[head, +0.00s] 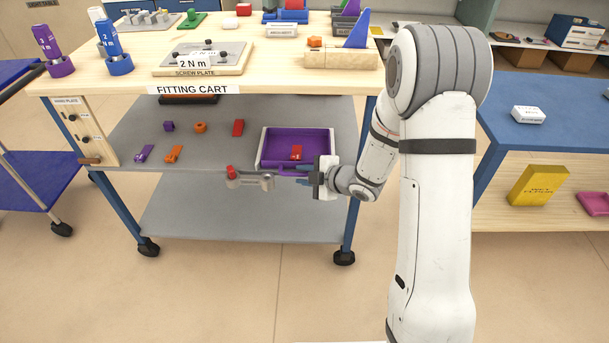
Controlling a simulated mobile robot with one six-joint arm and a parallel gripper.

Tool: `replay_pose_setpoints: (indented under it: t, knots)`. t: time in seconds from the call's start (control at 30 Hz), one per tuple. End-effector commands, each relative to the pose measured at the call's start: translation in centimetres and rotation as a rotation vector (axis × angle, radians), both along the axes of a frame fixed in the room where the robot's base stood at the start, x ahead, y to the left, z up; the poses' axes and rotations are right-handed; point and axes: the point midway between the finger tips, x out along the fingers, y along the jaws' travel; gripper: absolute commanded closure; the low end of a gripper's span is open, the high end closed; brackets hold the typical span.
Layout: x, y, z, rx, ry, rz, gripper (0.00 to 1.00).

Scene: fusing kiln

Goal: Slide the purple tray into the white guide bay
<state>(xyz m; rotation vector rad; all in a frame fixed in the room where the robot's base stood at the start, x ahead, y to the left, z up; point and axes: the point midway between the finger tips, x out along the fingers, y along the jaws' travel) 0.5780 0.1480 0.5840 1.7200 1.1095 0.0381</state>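The purple tray (315,144) lies on the grey middle shelf of the fitting cart, with a small red block (296,152) in it. The white guide bay (262,142) shows as pale rims along the tray's left, back and right sides. The tray appears to lie between these rims; how deep it sits is hard to tell. My gripper (308,178) is at the tray's front edge, by a purple front part that looks like a handle. Its fingers are small and partly hidden, so I cannot tell whether they grip it.
A grey bracket with a red knob (231,173) is at the shelf's front edge, left of my gripper. Small purple, orange and red pieces (200,127) lie on the shelf to the left. The cart's wooden top (120,85) overhangs the shelf. A blue-topped table (555,135) stands right.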

Motion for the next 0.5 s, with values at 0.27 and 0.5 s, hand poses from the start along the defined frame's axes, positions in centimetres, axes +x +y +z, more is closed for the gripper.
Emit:
replay_pose_setpoints:
  t: [0.27,0.5]
  knots:
    - [0.02,-0.05,0.06,0.0,-0.001,0.0,0.63]
    - [-0.54,-0.84,0.73,0.0,-0.001,-0.002,0.63]
